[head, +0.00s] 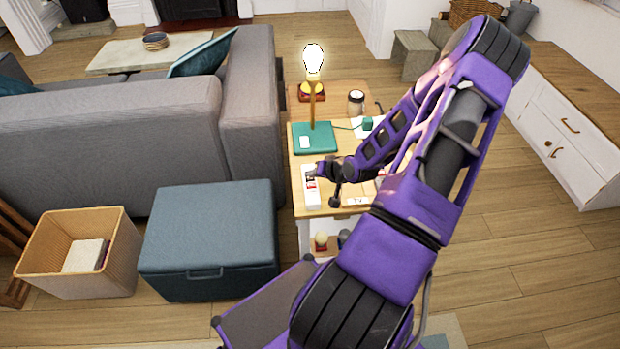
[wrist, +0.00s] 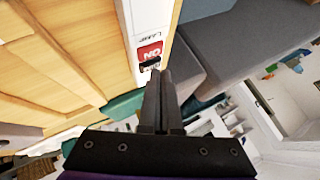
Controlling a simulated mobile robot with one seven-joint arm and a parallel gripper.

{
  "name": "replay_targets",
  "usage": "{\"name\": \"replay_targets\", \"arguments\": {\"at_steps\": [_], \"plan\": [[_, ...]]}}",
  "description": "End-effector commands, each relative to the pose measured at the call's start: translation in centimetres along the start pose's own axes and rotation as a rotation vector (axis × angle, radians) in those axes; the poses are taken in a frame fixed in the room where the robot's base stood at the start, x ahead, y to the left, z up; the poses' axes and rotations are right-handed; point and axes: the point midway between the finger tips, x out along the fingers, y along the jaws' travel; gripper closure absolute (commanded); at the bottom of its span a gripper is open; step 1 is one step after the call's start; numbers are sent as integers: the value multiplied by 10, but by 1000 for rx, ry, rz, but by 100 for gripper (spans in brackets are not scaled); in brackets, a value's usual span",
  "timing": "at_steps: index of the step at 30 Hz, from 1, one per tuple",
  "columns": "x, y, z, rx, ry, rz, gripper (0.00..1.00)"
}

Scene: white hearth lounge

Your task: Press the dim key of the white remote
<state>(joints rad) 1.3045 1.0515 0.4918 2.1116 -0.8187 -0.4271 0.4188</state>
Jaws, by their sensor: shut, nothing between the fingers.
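The white remote (head: 311,196) lies on the wooden side table, near its left edge. In the wrist view the remote (wrist: 150,14) shows the word LAMP, a red key (wrist: 150,52) marked ON and a dark key (wrist: 150,69) beside it, whose marking I cannot read. My gripper (wrist: 160,72) is shut and empty, its tips at the dark key and partly in front of it. I cannot tell whether they touch. In the head view my gripper (head: 323,171) is over the remote's far end. The lamp bulb (head: 313,58) glows brightly.
The lamp's teal base (head: 326,146) carries a small white item (head: 304,142). A jar (head: 356,100) stands behind it. Another pale flat item (head: 355,201) lies on the table's front right. A grey sofa (head: 110,130) and a blue-grey chest (head: 210,225) stand left.

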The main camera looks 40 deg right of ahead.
Motion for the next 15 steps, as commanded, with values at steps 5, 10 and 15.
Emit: {"name": "replay_targets", "arguments": {"at_steps": [5,10,15], "plan": [[2,1,1,0,0,0,100],[3,2,3,0,0,0,100],[4,3,3,0,0,0,100]]}}
